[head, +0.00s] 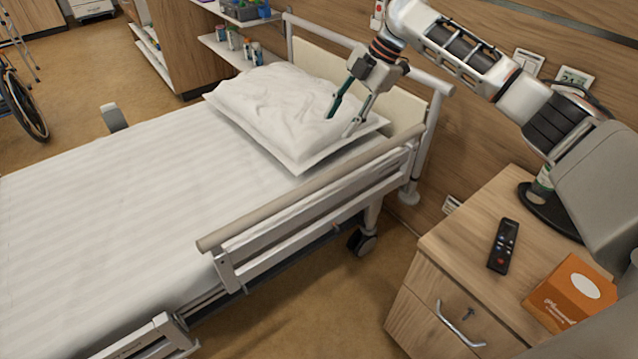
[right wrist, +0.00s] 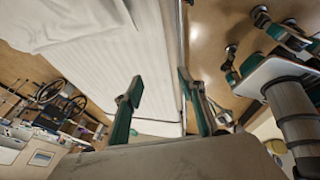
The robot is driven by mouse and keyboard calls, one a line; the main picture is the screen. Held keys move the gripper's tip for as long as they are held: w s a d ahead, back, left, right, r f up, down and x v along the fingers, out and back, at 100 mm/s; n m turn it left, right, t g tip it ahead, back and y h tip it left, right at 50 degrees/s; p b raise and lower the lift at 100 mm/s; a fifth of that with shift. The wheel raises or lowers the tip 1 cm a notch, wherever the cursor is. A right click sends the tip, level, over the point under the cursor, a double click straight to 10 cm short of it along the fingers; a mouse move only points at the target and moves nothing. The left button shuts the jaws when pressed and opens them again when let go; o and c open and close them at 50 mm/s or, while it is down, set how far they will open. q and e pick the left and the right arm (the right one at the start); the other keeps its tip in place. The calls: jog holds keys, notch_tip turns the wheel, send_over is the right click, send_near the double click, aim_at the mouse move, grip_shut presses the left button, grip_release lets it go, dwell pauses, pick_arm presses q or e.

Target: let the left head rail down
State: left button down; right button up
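The left head rail (head: 308,192) runs along the bed's near side and stands raised beside the mattress. It has a beige top bar with pale grey bars below. My right gripper (head: 346,122) is over the pillow (head: 285,110), beyond the head end of the rail, and does not touch the rail. Its two fingers are apart with nothing between them. The open fingers (right wrist: 159,80) also show in the right wrist view, with the mattress and a narrow rail edge behind them. My left gripper does not show in the head view. No release catch can be made out on the rail.
A wooden bedside cabinet (head: 465,235) stands at the right, with a dark remote (head: 503,245) and an orange box (head: 566,290) on it. Another rail section (head: 150,343) is at the foot end. Floor (head: 330,290) shows clear between bed and cabinet.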

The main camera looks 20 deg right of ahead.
jog(key=g+b, duration=0.1)
jog(key=b, duration=0.2)
send_near(330, 174)
jog(key=shift+x, duration=1.1)
jog(key=shift+a+f, duration=0.1)
jog(key=shift+f, duration=0.3)
jog(key=b+x, duration=0.1)
jog(key=x, duration=0.4)
jog(key=shift+a+f+b, duration=0.2)
jog(key=shift+f+b, duration=0.1)
jog(key=shift+f, duration=0.05)
jog(key=shift+a+f, duration=0.15)
jog(key=shift+f, duration=0.15)
jog(key=shift+a+f, duration=0.1)
jog(key=shift+f, duration=0.1)
grip_shut()
